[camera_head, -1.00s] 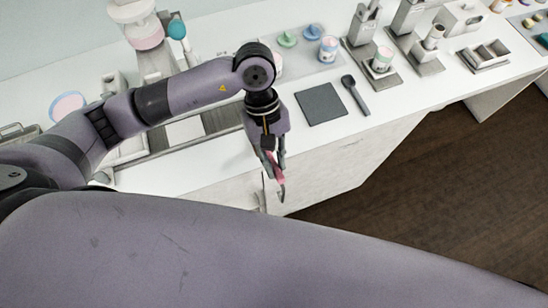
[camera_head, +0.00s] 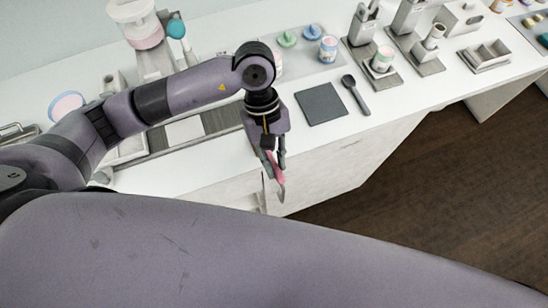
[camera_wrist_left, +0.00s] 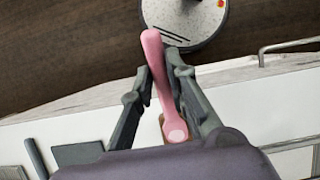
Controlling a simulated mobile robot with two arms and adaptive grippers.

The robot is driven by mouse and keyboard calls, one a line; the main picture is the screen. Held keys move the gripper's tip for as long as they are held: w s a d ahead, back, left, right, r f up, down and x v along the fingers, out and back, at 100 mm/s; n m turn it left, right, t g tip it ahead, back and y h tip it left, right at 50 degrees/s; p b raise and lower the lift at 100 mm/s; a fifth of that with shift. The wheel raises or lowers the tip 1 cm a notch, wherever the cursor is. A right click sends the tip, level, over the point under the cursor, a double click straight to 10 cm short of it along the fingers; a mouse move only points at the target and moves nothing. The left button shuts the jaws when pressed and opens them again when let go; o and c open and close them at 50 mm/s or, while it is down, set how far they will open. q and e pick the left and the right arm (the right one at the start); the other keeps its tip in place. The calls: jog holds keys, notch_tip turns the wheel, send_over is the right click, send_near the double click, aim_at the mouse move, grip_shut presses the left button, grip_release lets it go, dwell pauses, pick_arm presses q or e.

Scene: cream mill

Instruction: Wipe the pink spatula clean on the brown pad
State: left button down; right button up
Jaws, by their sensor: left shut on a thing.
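My left gripper (camera_head: 274,156) hangs in front of the counter's front edge, shut on the pink spatula (camera_head: 279,184). The spatula points downward in the head view, with its lower end free. In the left wrist view the pink spatula (camera_wrist_left: 163,88) lies lengthwise between the two fingers of my left gripper (camera_wrist_left: 162,72). The square pad (camera_head: 321,105) looks dark grey rather than brown. It lies flat on the counter, to the right of the gripper and apart from it. My right gripper is not in view.
A dark spoon (camera_head: 356,94) lies right of the pad. Behind are a tray (camera_head: 301,67) with green and blue items, a pink-and-blue jar (camera_head: 327,49) and metal stands (camera_head: 372,64). A recessed tray (camera_head: 197,141) is at left. The floor in front is clear.

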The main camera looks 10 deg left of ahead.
pick_arm(q)
jog(key=shift+b, duration=0.4)
dwell(0.9)
jog(key=shift+s+d+f, duration=0.1)
jog(key=shift+s, duration=0.05)
jog(key=shift+s+d+b, duration=0.35)
jog(key=shift+s+b, duration=0.05)
jog(key=shift+s, duration=0.15)
jog(key=shift+w+a+b, duration=0.3)
jog(key=shift+w+b, duration=0.2)
jog(key=shift+b, duration=0.05)
jog(key=shift+w+a, duration=0.15)
jog(key=shift+w, duration=0.05)
jog(key=shift+s, duration=0.15)
